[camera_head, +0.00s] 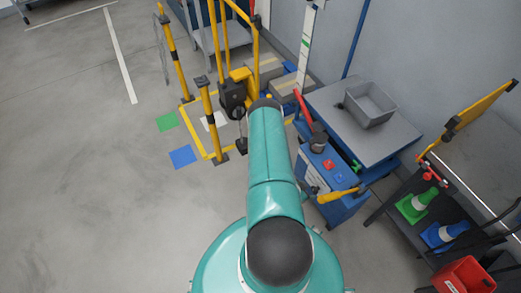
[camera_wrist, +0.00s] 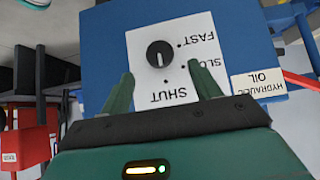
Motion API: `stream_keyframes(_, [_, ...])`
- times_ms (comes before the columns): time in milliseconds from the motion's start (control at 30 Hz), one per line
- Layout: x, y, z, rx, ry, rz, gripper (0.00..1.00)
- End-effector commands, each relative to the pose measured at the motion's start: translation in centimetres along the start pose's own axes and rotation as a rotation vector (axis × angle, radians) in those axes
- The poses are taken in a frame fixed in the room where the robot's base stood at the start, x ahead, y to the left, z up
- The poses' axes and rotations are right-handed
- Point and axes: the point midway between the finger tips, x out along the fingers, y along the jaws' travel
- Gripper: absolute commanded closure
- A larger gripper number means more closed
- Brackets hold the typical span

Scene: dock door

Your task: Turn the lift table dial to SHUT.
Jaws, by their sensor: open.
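The lift table dial is a round black knob (camera_wrist: 159,54) on a white plate (camera_wrist: 143,88) marked FAST, SLOW and SHUT, upside down in the wrist view. A short pale mark on the knob lies roughly in line with the SHUT side; its exact setting is hard to tell. My gripper (camera_wrist: 161,70) is open, with its green fingers on either side of the dial and no visible contact. In the head view the blue lift table (camera_head: 345,213) has a grey top (camera_head: 385,140); my arm stands left of it, and I cannot make out the dial there.
A grey bin (camera_head: 370,104) sits on the lift table top. A hydraulic oil label (camera_wrist: 259,84) is right of the plate. Floor at left is open.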

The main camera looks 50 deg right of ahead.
Motion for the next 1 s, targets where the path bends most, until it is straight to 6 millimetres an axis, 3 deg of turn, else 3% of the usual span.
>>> stream_keyframes(367, [-7.0,0.0,0.0,-0.003,0.0,-0.003,0.37])
stream_keyframes(1000, [-13.0,-9.8,-1.9,-0.05,-0.124,-0.143,0.37])
